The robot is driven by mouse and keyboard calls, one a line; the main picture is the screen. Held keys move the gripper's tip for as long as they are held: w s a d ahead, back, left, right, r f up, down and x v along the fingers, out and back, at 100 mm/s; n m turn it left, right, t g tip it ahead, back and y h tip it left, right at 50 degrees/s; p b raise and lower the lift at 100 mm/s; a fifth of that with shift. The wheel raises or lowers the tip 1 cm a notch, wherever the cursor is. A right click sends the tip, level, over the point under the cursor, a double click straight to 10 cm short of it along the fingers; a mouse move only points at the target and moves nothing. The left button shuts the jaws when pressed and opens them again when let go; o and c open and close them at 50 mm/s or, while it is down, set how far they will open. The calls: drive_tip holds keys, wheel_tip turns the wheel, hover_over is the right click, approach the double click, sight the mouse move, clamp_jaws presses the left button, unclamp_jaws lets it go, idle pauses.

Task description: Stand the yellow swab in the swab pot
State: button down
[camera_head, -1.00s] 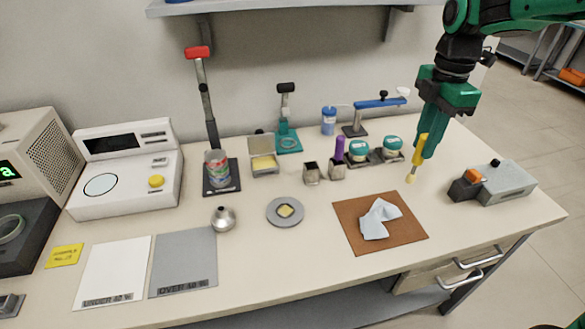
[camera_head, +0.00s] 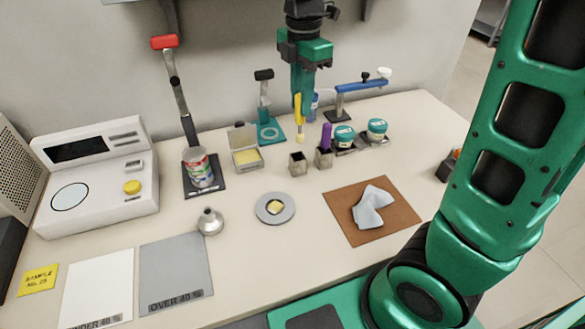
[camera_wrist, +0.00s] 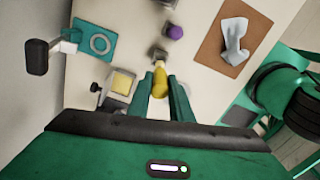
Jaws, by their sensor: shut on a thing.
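The yellow swab (camera_head: 299,117) is held upright in my gripper (camera_head: 303,100), tip down, above the back of the bench. In the wrist view the yellow swab (camera_wrist: 160,82) sits between both fingers of my gripper (camera_wrist: 161,88). A small square metal pot (camera_head: 298,165) that looks empty stands below and in front of the swab; it also shows in the wrist view (camera_wrist: 160,55). A second square pot (camera_head: 323,158) just right of it holds a purple swab (camera_head: 326,137). I cannot tell from any label which is the swab pot. The yellow swab appears clear of both pots.
An open box with yellow contents (camera_head: 247,159) stands left of the pots. Teal-lidded jars (camera_head: 344,136) stand to the right. A teal-based stand (camera_head: 270,131) and a blue-armed device (camera_head: 350,88) are behind. A brown mat with a cloth (camera_head: 345,228) lies front right.

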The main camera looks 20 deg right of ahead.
sight(298, 133)
drive_tip(key=shift+a, duration=0.3)
drive_tip(key=shift+f, duration=4.85)
drive_tip(key=shift+f, duration=0.15)
drive_tip(key=c, duration=1.6)
unclamp_jaws()
drive_tip(key=r, duration=1)
drive_tip(key=shift+a+r, duration=0.2)
drive_tip(key=shift+r, duration=0.2)
